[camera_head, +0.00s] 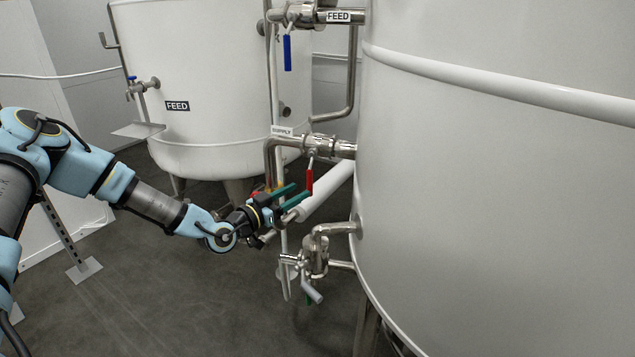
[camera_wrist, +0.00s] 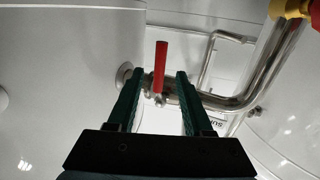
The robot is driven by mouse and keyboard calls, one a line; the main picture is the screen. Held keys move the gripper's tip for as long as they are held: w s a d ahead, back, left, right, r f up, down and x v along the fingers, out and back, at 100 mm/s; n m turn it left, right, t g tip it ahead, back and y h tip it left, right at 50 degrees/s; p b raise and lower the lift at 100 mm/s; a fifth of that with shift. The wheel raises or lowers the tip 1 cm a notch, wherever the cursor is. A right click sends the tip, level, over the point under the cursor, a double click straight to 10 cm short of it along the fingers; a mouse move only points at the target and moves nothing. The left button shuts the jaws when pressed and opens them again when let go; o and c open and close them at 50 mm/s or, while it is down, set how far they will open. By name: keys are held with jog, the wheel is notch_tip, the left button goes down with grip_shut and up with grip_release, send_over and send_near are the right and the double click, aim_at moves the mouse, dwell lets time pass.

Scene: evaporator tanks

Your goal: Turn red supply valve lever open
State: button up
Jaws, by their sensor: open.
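The red supply valve lever (camera_head: 309,179) hangs down from the valve on the steel supply pipe (camera_head: 327,147), under a label reading SUPPLY (camera_head: 282,131). In the wrist view the red lever (camera_wrist: 160,66) shows between the two green fingers, nearer the left-right middle, with open space on both sides. My gripper (camera_head: 292,194) is open, its fingers pointing toward the lever from the left. In the wrist view the gripper (camera_wrist: 158,82) holds nothing. Whether a finger touches the lever cannot be told.
A large white tank (camera_head: 500,200) fills the right. Another white tank (camera_head: 215,80) stands behind. A blue lever (camera_head: 287,53) hangs above on the FEED pipe. A steel valve with a grey handle (camera_head: 313,294) sits below my gripper. Grey floor (camera_head: 190,300) is clear at lower left.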

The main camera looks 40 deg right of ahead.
jog(key=d+p, duration=0.1)
jog(key=d, duration=0.8)
jog(key=shift+w, duration=0.3)
grip_shut()
dwell(1.0)
